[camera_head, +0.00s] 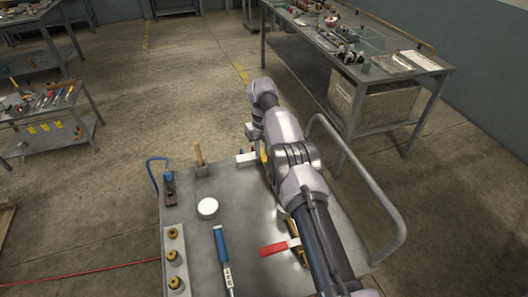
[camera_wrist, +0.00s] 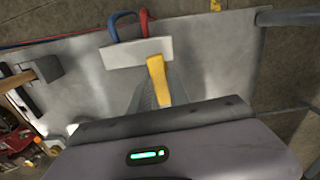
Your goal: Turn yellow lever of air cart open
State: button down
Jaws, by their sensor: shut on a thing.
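The yellow lever (camera_wrist: 156,75) sits on a pale block (camera_wrist: 137,53) with a red and a blue hose loop at its far side. The lever points from the block toward my gripper (camera_wrist: 158,97). My gripper is shut on the lever; its fingers lie at either side of it, partly hidden by the wrist housing. In the head view a bit of yellow lever (camera_head: 264,153) and the pale block (camera_head: 246,157) show at the cart's far edge beside my arm. My arm hides the gripper there. The grey cart top (camera_head: 190,221) carries the block.
A red-handled tool (camera_head: 273,249), a blue-handled tool (camera_head: 222,254), a white disc (camera_head: 208,207), a hammer (camera_head: 200,163) and a tray of brass fittings (camera_head: 174,237) lie on the cart. A grey rail (camera_head: 378,200) bounds its right side. A workbench (camera_head: 374,72) stands beyond.

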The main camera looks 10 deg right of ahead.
jog(key=shift+d+m, duration=0.4)
jog(key=shift+m, duration=0.1)
jog(key=c, duration=1.2)
grip_release()
jog(key=shift+d, duration=0.1)
jog(key=shift+c, duration=0.2)
notch_tip(320, 180, up, 18)
jog(key=p, duration=1.3)
jog(key=shift+f, duration=0.25)
